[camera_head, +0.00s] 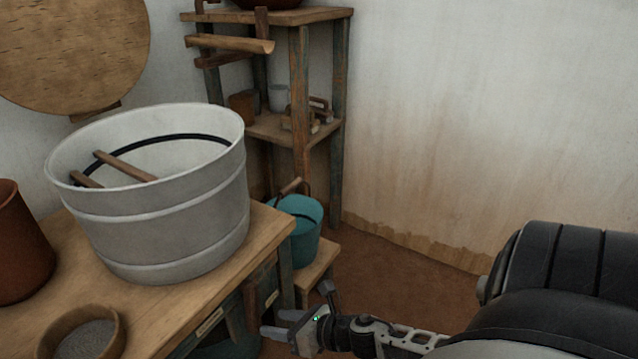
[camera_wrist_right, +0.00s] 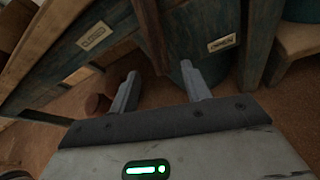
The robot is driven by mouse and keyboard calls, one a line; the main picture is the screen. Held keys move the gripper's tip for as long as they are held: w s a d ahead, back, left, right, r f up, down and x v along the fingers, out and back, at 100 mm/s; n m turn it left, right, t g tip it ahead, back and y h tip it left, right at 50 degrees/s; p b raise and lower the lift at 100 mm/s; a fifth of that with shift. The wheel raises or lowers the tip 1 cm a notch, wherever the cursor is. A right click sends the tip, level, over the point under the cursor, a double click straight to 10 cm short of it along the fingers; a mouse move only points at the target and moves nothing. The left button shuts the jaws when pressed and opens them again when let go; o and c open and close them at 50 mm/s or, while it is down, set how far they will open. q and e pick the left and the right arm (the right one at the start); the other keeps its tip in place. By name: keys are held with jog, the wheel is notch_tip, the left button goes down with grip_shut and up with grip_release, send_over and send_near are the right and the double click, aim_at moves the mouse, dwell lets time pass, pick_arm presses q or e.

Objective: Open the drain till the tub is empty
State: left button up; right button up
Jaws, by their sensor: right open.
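A large grey tub (camera_head: 165,220) with two raised bands stands on the wooden table (camera_head: 262,232). Two wooden bars and a dark curved line show inside it; I cannot tell the water level. No drain is clearly visible on the tub. A brown wooden bar (camera_head: 250,306) hangs at the table's side, between two paper labels. In the right wrist view this bar (camera_wrist_right: 150,32) reaches down between the fingertips. My right gripper (camera_head: 273,322) is open beside the table's side; its fingers (camera_wrist_right: 160,72) are apart, and I cannot tell whether they touch the bar. My left gripper is out of view.
A teal bucket (camera_head: 303,229) stands on a low wooden stool (camera_head: 317,270) beside the table. Another teal vessel (camera_head: 232,345) is partly hidden under the table. A brown pot (camera_head: 15,245) and a bowl (camera_head: 117,340) are at left. Shelves (camera_head: 270,127) stand behind; the floor (camera_head: 375,280) at right is clear.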

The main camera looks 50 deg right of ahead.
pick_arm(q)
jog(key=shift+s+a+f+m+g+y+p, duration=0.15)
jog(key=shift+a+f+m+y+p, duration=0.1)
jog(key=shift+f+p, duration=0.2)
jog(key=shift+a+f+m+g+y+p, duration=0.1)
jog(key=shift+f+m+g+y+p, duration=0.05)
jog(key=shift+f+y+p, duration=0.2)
pick_arm(e)
jog(key=v, duration=0.9)
jog(key=shift+s, duration=0.3)
jog(key=shift+d+r, duration=0.1)
